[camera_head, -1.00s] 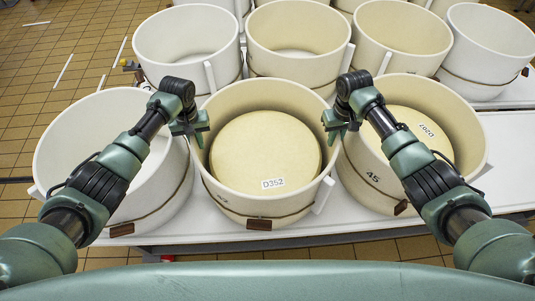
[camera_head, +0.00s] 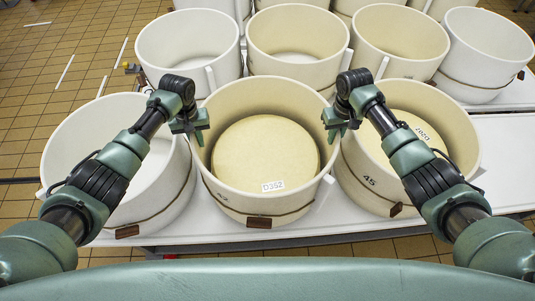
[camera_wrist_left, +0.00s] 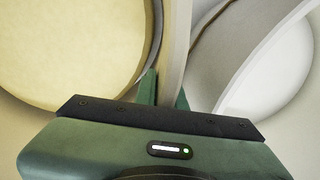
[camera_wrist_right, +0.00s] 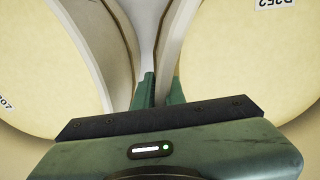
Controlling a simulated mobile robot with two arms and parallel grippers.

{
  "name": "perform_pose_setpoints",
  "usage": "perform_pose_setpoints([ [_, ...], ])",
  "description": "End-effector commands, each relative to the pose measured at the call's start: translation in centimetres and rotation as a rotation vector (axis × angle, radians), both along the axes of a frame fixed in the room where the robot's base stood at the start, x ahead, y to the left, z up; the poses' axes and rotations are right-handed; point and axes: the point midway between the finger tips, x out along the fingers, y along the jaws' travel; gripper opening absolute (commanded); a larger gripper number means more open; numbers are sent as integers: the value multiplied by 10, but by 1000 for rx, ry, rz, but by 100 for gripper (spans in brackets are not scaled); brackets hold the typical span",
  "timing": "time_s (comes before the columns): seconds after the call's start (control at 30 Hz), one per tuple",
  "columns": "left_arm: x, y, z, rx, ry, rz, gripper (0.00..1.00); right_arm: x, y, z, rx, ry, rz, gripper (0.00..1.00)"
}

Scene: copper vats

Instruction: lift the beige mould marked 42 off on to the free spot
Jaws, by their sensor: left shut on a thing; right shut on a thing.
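The beige mould marked 42 (camera_head: 222,183) is in the front row's middle, round and upright, with a brown strap and tag. A pale cheese labelled D352 (camera_head: 262,150) sits inside it, low down. My left gripper (camera_head: 196,132) is shut on the mould's left rim; the left wrist view shows the rim (camera_wrist_left: 175,50) between its fingers. My right gripper (camera_head: 335,130) is shut on the right rim, also seen in the right wrist view (camera_wrist_right: 175,50). The mould appears slightly raised; its underside is hidden.
A white mould (camera_head: 68,160) stands close on the left, and a beige mould marked 45 (camera_head: 352,165) with a cheese stands close on the right. Several moulds stand in a row behind, including a beige one (camera_head: 262,70). The white table (camera_head: 508,160) is bare at right.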

Motion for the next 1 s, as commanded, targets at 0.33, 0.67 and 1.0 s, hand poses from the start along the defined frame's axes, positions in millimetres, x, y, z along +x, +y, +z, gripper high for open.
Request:
perform_pose_setpoints([
  [0.33,1,1,49,1,-3,1,0,1,-1,49,0,-3,1,0],
  [0.67,1,1,86,1,-3,1,0,1,-1,86,-1,-3,1,0],
  [1.0,2,1,125,1,-3,1,0,1,-1,125,-1,-3,1,0],
])
